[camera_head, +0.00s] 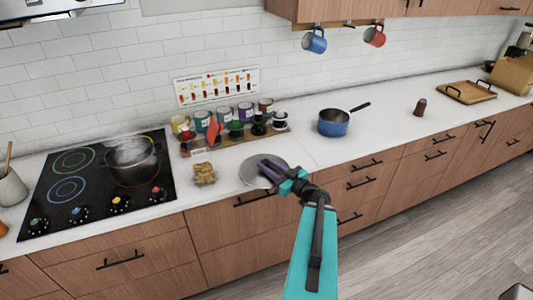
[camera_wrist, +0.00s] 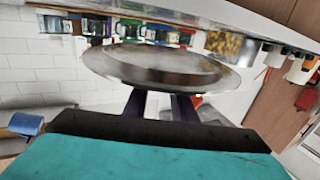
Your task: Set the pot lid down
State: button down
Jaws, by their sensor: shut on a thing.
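The pot lid (camera_head: 250,172) is a round, grey metallic disc over the white counter near its front edge, right of the stove. It also shows in the wrist view (camera_wrist: 170,65), broad and close in front of the fingers. My gripper (camera_head: 275,172) is shut on the lid, its purple fingers reaching it from the right in the head view. In the wrist view the fingers (camera_wrist: 160,105) meet the lid's near side, and the grip point is partly hidden. I cannot tell whether the lid touches the counter.
A steaming pot (camera_head: 132,160) stands on the black stove (camera_head: 85,205). A glass jar (camera_head: 203,170) is just left of the lid. A spice rack with jars (camera_head: 255,138) stands behind. A blue saucepan (camera_head: 333,123) is to the right, with clear counter (camera_head: 385,120) beyond it.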

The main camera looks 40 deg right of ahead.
jog(key=shift+w+d+f+b, duration=0.3)
jog(key=shift+w+d+b, duration=0.2)
jog(key=shift+b, duration=3)
jog(key=d+b, duration=0.1)
jog(key=b, duration=0.8)
jog(key=shift+w, duration=0.3)
jog(key=shift+w+d+r, duration=0.2)
jog(key=shift+w+d, duration=0.15)
jog(key=shift+d, duration=0.05)
jog(key=shift+w+d+f+p, duration=0.2)
jog(key=shift+w+d+p, duration=0.15)
jog(key=shift+w+d, duration=1.05)
jog(key=shift+w+d+f+p, duration=0.3)
jog(key=shift+w+d, duration=0.75)
jog(key=shift+d, duration=0.7)
jog(key=shift+w+d+f+p, duration=0.15)
jog(key=shift+w+d+p, duration=0.2)
jog(key=shift+w+d, duration=1.05)
jog(key=shift+s+d, duration=0.15)
jog(key=shift+f+p, duration=0.35)
jog(key=shift+f, duration=1.4)
jog(key=shift+f, duration=0.1)
jog(key=c, duration=1.5)
grip_release()
